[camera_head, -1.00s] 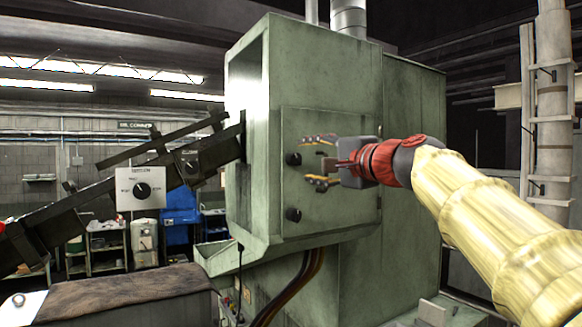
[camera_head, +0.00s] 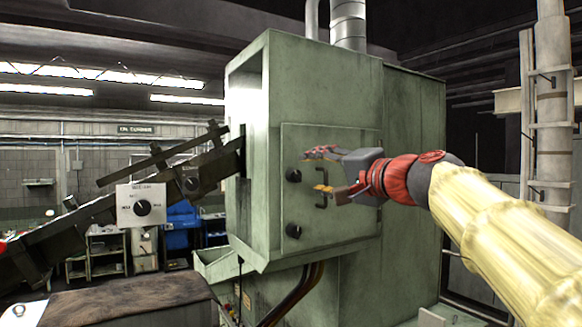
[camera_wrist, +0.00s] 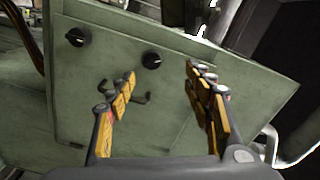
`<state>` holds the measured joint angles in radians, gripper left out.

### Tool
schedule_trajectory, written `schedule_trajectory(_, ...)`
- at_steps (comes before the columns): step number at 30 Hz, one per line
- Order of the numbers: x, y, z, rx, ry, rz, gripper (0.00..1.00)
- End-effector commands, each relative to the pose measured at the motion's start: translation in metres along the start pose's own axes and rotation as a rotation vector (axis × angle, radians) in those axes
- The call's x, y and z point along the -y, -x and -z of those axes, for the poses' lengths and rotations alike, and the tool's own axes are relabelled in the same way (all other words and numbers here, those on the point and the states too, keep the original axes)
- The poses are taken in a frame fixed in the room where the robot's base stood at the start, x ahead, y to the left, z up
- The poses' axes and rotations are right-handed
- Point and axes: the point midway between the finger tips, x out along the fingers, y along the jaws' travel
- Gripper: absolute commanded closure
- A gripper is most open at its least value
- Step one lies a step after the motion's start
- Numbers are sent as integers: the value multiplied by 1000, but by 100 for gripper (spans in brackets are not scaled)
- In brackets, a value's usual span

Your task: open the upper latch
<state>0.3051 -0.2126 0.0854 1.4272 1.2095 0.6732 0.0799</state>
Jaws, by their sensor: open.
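The upper latch (camera_head: 293,175) is a black round knob on the left edge of the green machine's door panel. It also shows in the wrist view (camera_wrist: 152,60), beyond the gap between my fingertips. The lower latch (camera_head: 293,231) is a similar knob below it, at the upper left in the wrist view (camera_wrist: 76,37). My gripper (camera_head: 324,171) is open and empty in front of the panel, to the right of the upper latch and apart from it. In the wrist view, its yellow-padded fingers (camera_wrist: 160,76) are spread wide.
A dark door handle (camera_head: 322,190) sits right of the latches, partly behind my lower finger; in the wrist view it is near the left finger (camera_wrist: 140,98). A dark inclined chute (camera_head: 100,208) with a dial box (camera_head: 141,205) enters the machine from the left.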

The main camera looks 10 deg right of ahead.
Motion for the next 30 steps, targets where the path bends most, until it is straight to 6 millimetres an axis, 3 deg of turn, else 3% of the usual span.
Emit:
schedule_trajectory(9, -15, -5, -1, -4, 445, 0, 48)
schedule_trajectory(16, -14, -12, 0, -3, 537, 0, 48)
schedule_trajectory(20, -12, -31, 0, -1, 536, 0, 48)
schedule_trajectory(28, -10, -90, 0, -1, 535, 0, 48)
schedule_trajectory(30, -13, -89, 0, -6, 623, 2, 48)
